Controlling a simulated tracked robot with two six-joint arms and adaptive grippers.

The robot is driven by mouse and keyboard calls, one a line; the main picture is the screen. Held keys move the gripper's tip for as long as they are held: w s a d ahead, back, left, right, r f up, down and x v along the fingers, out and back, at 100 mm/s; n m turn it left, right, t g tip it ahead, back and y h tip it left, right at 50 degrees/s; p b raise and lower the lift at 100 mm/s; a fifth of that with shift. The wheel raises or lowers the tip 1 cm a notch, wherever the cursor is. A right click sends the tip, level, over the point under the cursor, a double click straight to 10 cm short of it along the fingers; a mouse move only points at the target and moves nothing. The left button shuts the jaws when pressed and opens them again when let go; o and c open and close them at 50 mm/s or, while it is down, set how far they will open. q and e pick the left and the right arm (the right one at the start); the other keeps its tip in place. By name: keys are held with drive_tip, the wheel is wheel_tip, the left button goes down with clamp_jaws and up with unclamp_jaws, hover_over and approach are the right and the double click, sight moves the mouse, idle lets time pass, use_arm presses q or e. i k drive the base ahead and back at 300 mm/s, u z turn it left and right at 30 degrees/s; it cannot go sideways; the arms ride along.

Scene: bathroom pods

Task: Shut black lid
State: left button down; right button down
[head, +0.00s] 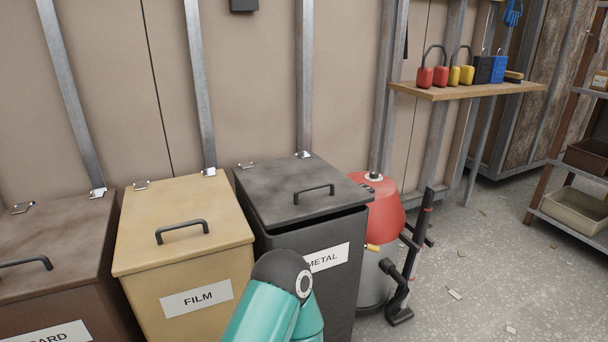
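The black lid (275,185) tops the dark grey bin labelled METAL (342,285) in the middle of the head view. It carries a dark bar handle (314,188) and has hinges at its back edge by the wall. The lid lies nearly flat, with a narrow dark gap under its front and right edge, so it looks slightly raised. A teal link of my arm with a dark joint cap stands in front of the bin and hides part of its front and label. Neither gripper shows in the head view.
A yellow FILM bin (190,230) and a brown bin (55,240) with lids down stand to the left. A red and grey vacuum (380,215) stands close on the right. A wall shelf (450,92) holds padlocks. The floor at right is mostly open.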

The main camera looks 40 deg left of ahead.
sight(301, 186)
drive_tip(key=u, duration=0.15)
drive_tip(key=k, duration=1.3)
drive_tip(key=u, duration=0.55)
drive_tip(key=i, duration=0.9)
